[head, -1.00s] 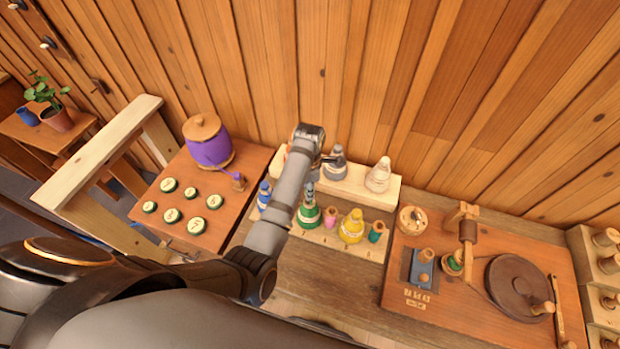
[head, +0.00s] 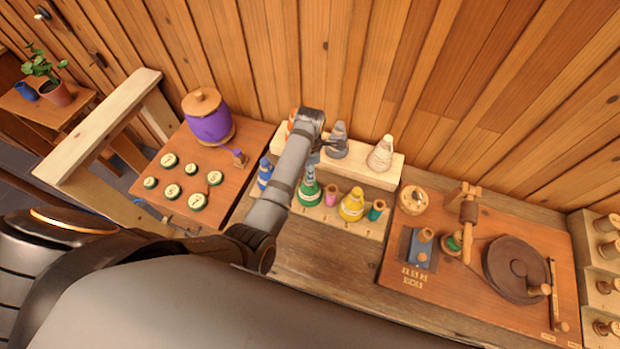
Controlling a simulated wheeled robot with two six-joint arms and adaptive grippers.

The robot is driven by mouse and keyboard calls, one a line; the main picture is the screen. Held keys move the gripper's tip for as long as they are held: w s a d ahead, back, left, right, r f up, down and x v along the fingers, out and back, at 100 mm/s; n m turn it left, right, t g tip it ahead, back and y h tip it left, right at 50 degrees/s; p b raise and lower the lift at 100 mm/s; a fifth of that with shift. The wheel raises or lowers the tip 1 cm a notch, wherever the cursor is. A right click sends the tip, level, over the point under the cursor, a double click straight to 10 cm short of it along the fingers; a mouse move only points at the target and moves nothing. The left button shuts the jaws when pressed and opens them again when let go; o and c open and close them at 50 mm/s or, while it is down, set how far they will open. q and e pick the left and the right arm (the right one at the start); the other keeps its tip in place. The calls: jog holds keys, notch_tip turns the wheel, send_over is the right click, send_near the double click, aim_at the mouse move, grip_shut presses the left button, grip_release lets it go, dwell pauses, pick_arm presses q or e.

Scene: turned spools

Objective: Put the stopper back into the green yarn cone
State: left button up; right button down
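The green yarn cone (head: 309,195) stands upright in the front row of the pale wooden rack, just right of my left forearm. My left gripper (head: 313,163) hangs down from the wrist, just above the cone's top. The wrist and forearm cover much of it, so I cannot tell whether its fingers are open or shut. A small grey-blue piece shows between the gripper and the cone's tip; I cannot tell whether it is the stopper or part of the fingers. My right gripper is not in view.
The rack (head: 375,222) also holds a blue cone (head: 265,174), pink spool (head: 330,197), yellow cone (head: 351,205) and teal spool (head: 376,211). Grey (head: 338,143) and cream (head: 381,154) cones stand on the raised back step. A winder board (head: 440,280) lies right, a purple pot (head: 210,122) left.

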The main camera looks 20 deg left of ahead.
pick_arm(q)
jog(key=shift+a+f+b, duration=0.1)
jog(key=shift+f+b, duration=0.3)
jog(key=shift+f, duration=0.55)
jog(key=o, duration=0.8)
jog(key=shift+r, duration=0.1)
jog(key=shift+c, duration=0.2)
jog(key=shift+o, duration=0.3)
jog(key=o, duration=0.4)
